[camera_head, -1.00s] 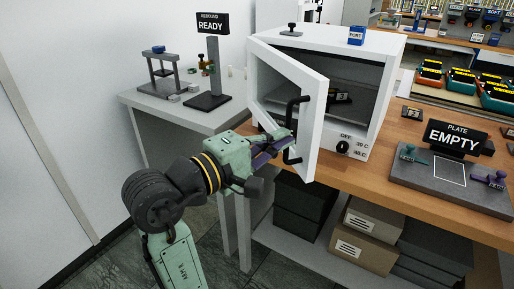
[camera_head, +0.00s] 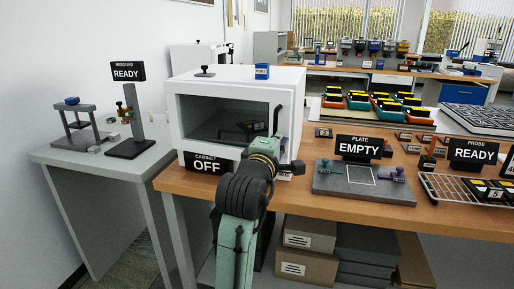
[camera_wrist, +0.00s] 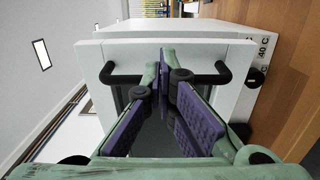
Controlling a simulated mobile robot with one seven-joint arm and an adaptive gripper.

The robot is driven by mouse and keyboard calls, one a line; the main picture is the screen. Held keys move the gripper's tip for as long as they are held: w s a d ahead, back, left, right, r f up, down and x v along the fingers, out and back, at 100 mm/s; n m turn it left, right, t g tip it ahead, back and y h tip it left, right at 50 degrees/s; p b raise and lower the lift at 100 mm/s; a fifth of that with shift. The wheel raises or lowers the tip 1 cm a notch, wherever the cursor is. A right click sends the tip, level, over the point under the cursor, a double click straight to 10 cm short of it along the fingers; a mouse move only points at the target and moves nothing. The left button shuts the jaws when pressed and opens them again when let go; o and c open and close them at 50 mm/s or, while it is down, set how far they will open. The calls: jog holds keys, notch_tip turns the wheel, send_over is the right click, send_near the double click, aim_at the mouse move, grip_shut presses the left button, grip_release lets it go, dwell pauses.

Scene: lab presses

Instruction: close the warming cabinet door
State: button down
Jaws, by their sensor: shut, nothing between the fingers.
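The white warming cabinet (camera_head: 240,75) stands on the wooden bench. Its windowed door (camera_head: 215,112) lies across the front, flush or nearly so; I cannot tell whether a small gap is left. The black bar handle (camera_head: 276,120) is on the door's right side. My gripper (camera_wrist: 160,75) is shut and empty, its purple-padded fingers pointing at the door. In the wrist view the fingers overlap the middle of the handle (camera_wrist: 206,78); contact is unclear. In the head view my arm hides the fingertips and the door's lower right corner.
A CABINET OFF sign (camera_head: 207,165) stands at the cabinet's lower left. A grey plate fixture (camera_head: 345,184) with an EMPTY sign (camera_head: 358,147) is close on the right. A grey side table (camera_head: 85,160) with a READY stand (camera_head: 130,110) is on the left. Boxes (camera_head: 310,250) sit below.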

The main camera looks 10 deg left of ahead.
aim_at(286, 130)
jog(key=w, duration=0.2)
jog(key=w+d, duration=0.1)
jog(key=w, duration=0.1)
jog(key=shift+p, duration=0.35)
jog(key=shift+w, duration=0.1)
jog(key=shift+r, duration=0.1)
